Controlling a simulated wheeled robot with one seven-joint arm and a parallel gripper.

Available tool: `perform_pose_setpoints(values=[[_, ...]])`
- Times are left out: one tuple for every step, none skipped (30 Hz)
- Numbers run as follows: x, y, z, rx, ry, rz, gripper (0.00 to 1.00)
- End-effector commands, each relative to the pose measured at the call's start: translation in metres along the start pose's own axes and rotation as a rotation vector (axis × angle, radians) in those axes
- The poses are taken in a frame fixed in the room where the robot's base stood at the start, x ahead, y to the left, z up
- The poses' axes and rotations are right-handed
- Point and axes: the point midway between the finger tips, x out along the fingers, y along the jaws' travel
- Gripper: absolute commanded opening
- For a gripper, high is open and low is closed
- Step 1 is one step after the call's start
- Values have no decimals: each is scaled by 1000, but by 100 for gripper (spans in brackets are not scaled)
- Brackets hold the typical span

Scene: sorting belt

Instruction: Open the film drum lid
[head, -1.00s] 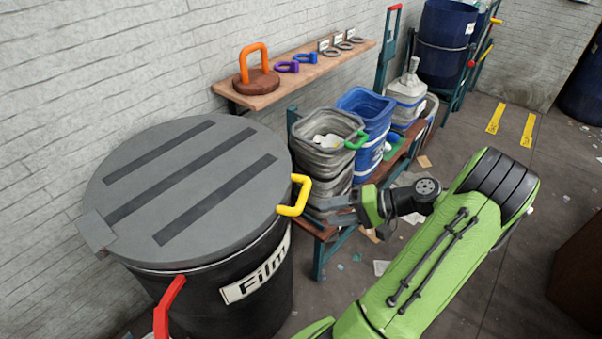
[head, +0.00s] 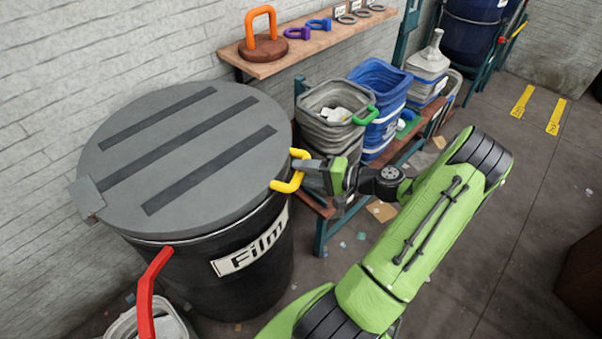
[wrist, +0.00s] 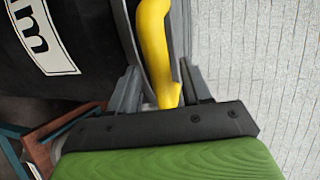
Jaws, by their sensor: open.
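The film drum (head: 215,275) is a black drum with a white "Film" label, standing at the left in the head view. Its grey lid (head: 185,150) with dark stripes lies flat and closed on top. A yellow handle (head: 290,184) sticks out from the lid's right edge. My gripper (head: 308,166) is at this handle, reaching in from the right. In the wrist view, the yellow handle (wrist: 154,50) passes between the two open fingers of my gripper (wrist: 152,90). The fingers stand apart on either side of it; I cannot tell whether either touches it.
A red handle (head: 150,290) rises in front of the drum, by a pale bucket. Grey (head: 325,120) and blue (head: 378,85) bins stand on a low rack behind my gripper. A wooden shelf (head: 320,42) with coloured handles hangs on the wall. Floor at the right is mostly clear.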

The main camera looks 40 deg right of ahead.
Motion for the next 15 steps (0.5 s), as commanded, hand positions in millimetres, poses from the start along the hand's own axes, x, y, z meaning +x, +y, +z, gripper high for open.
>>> perform_pose_setpoints(values=[[7,1,0,1,-1,0,48],[10,1,0,1,-1,1,48],[12,1,0,1,-1,1,48],[14,1,0,1,0,1,48],[15,0,0,1,1,1,48],[15,0,0,1,2,1,48],[16,0,0,1,2,1,48],[15,0,0,1,2,1,48],[15,0,0,1,2,1,48],[15,0,0,1,2,1,48],[15,0,0,1,2,1,48],[15,0,0,1,1,1,45],[15,0,0,1,1,1,41],[15,0,0,1,1,1,36],[15,0,0,1,1,1,30]])
